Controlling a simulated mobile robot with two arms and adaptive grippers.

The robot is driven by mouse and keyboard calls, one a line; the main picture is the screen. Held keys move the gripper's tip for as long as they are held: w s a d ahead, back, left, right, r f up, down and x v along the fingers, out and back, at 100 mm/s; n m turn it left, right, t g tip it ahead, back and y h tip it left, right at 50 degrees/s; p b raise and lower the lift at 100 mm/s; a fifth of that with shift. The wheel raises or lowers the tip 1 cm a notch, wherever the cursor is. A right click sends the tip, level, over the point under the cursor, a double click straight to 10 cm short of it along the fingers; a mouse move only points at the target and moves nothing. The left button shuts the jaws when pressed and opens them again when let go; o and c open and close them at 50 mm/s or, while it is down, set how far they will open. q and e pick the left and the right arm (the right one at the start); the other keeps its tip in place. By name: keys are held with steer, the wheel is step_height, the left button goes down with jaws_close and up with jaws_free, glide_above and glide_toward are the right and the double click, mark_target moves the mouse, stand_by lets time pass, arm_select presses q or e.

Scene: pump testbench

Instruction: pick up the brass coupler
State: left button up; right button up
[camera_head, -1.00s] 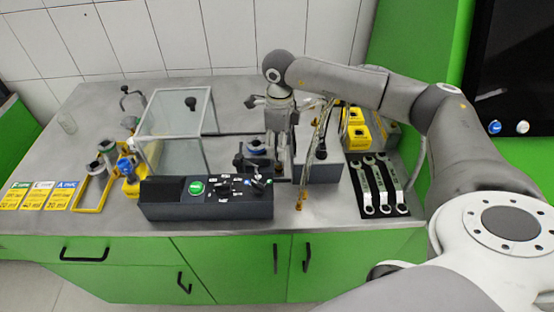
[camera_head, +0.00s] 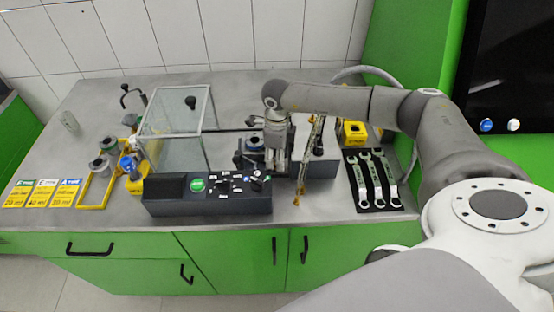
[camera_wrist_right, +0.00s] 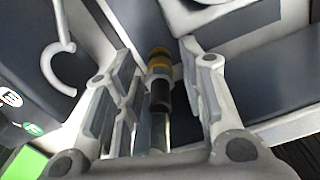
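My right gripper (camera_head: 276,168) points down over the middle of the bench, behind the dark control box. The right wrist view shows its two fingers (camera_wrist_right: 158,62) apart, one on each side of a slim upright-looking part. This part has a brass-yellow band, which I take as the brass coupler (camera_wrist_right: 158,61), with black and grey sections below it. It lies between the fingers with visible gaps on both sides. In the head view the gripper hides this spot, so I cannot make out the coupler there. My left gripper is not in view.
The control box (camera_head: 208,207) stands in front of the gripper and a glass-walled case (camera_head: 175,140) to its left. A thin brass-tipped hanging part (camera_head: 308,160) is close on the right. Wrenches on a black mat (camera_head: 374,182) lie farther right.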

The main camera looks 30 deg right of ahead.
jaws_close()
steer(key=shift+r, duration=0.1)
